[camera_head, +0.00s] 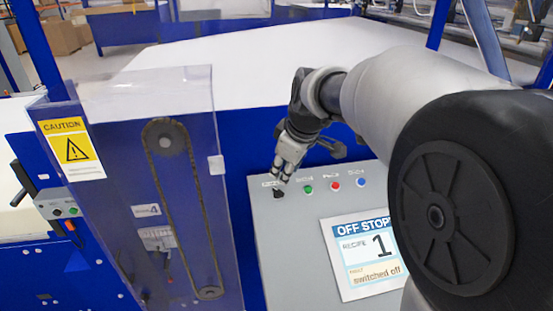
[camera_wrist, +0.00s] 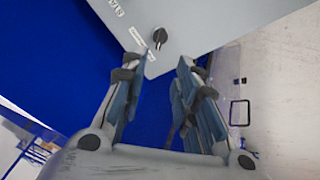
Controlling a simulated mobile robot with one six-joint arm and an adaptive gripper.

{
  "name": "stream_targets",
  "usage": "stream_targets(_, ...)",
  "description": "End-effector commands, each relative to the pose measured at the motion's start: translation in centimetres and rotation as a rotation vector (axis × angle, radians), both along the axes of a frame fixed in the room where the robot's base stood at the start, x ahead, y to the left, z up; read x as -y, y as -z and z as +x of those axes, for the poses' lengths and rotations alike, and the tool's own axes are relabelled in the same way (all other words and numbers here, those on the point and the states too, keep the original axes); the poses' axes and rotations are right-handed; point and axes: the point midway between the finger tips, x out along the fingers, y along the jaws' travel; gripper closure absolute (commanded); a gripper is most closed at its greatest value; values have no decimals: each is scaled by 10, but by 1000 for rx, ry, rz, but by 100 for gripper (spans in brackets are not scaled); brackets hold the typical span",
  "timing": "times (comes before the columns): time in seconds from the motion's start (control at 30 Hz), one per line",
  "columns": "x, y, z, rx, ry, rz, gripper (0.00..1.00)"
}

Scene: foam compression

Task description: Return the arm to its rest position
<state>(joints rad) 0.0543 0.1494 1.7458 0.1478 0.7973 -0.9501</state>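My gripper (camera_head: 281,172) is at the upper left of the grey control panel (camera_head: 285,240), close to a black rotary knob (camera_head: 278,193). In the wrist view, my gripper (camera_wrist: 158,68) is open, with a clear gap between its fingers and nothing in it. The knob (camera_wrist: 159,38) shows just beyond the fingertips, apart from them. My arm reaches in from the right of the head view and hides the panel's right side.
Green (camera_head: 308,189), red (camera_head: 335,185) and blue (camera_head: 361,182) buttons sit beside the knob. A display (camera_head: 370,255) reads "OFF STOP", recipe 1, "switched off". A clear guard with a caution sign (camera_head: 68,144) covers a chain drive at left. A white surface (camera_head: 240,70) lies behind.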

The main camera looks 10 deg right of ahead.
Motion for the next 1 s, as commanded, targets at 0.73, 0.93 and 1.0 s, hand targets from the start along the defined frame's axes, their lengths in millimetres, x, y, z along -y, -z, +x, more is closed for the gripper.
stream_targets(0.73,-3,86,-283,-72,671,237,72)
stream_targets(0.93,-1,106,-309,-79,755,261,72)
stream_targets(1.0,-1,106,-310,-80,761,264,72)
